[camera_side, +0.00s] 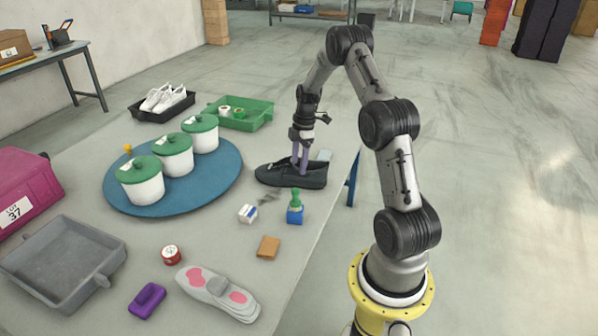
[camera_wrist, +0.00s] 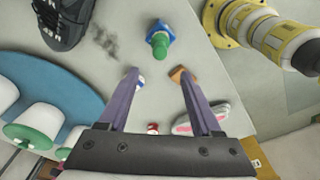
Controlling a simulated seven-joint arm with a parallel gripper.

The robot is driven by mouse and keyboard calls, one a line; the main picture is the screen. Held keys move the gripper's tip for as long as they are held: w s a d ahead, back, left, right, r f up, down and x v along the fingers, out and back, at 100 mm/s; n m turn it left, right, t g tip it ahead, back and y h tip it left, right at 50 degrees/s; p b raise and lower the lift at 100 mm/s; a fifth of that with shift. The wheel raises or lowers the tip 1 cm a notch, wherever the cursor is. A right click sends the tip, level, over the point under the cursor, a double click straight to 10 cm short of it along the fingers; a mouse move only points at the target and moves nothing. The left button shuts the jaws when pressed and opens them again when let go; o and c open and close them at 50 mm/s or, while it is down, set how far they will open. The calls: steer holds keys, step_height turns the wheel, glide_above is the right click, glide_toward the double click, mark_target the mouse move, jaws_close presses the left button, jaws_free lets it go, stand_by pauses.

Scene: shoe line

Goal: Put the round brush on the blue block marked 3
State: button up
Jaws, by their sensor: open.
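A small green round-topped piece, which looks like the round brush (camera_side: 296,197), stands upright on a blue block (camera_side: 295,216). In the wrist view the green piece (camera_wrist: 159,45) and the blue block (camera_wrist: 160,28) lie beyond my fingertips. I cannot read a number on the block. My gripper (camera_side: 300,170) points down and overlaps a dark shoe (camera_side: 278,177) in the side view. In the wrist view its two fingers (camera_wrist: 158,74) are apart with nothing held between them, and the shoe (camera_wrist: 66,20) is off to the upper left.
A white-and-blue small block (camera_side: 247,213), a tan block (camera_side: 268,247), a red-and-white tin (camera_side: 171,255), insoles (camera_side: 217,292) and a purple brush-like item (camera_side: 147,300) lie nearby. A blue round mat (camera_side: 115,196) bears white pots. A grey tray (camera_side: 60,268) stands left.

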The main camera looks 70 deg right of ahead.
steer(key=s+a+r+m+t+h, duration=0.15)
steer(key=a+r+m, duration=0.25)
steer(key=a+r, duration=1.75)
steer(key=s+a+r+m+t, duration=0.2)
steer(key=s+a+m, duration=0.3)
steer(key=s+a, duration=0.8)
steer(key=s+t, duration=0.1)
steer(key=s, duration=0.2)
steer(key=shift+s+a+r, duration=0.15)
steer(key=shift+a, duration=0.1)
